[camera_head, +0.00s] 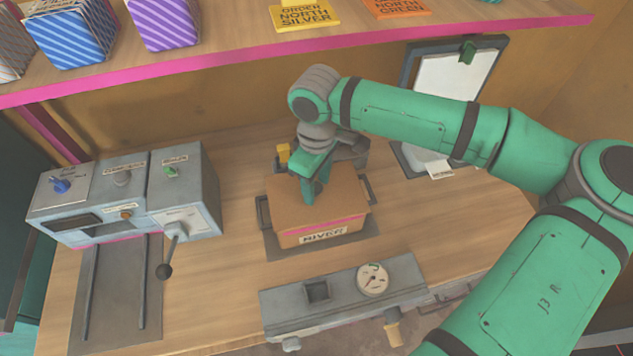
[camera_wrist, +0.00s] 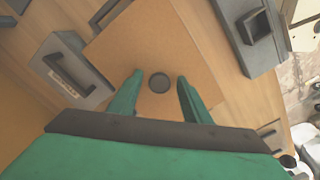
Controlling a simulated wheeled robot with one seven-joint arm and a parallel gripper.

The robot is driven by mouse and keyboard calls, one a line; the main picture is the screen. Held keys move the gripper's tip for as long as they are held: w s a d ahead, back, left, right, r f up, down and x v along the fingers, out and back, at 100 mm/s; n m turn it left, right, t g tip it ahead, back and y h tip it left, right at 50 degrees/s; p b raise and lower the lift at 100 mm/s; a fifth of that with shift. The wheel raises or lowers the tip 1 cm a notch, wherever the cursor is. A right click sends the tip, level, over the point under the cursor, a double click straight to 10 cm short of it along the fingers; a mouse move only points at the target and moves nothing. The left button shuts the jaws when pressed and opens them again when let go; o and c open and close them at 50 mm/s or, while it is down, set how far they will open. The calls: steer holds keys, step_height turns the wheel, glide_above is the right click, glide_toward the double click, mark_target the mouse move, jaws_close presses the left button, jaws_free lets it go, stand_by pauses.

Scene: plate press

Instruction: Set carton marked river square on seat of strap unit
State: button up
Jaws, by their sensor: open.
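The cardboard carton (camera_head: 322,217) has a pink stripe and a front label that reads like "RIVER". It rests squarely on a grey plate (camera_head: 277,246) with dark upright brackets (camera_head: 263,212) at its left and right, which looks like the strap unit's seat. My gripper (camera_head: 310,190) is over the carton's top. In the wrist view my gripper (camera_wrist: 155,90) is open, its green fingers on either side of a round dark knob (camera_wrist: 158,83) on the carton lid (camera_wrist: 150,45), with gaps visible. The arm hides part of the lid in the head view.
A grey machine with knobs and a lever (camera_head: 170,215) stands left. A grey unit with a dial (camera_head: 345,293) stands at the front edge. A clipboard (camera_head: 450,80) is at back right. A pink-edged shelf (camera_head: 230,52) with patterned boxes overhangs the back. Bench at right is clear.

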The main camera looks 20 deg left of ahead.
steer(key=shift+r, duration=0.15)
step_height(320, 180, up, 12)
stand_by(0.4)
steer(key=shift+d, duration=0.1)
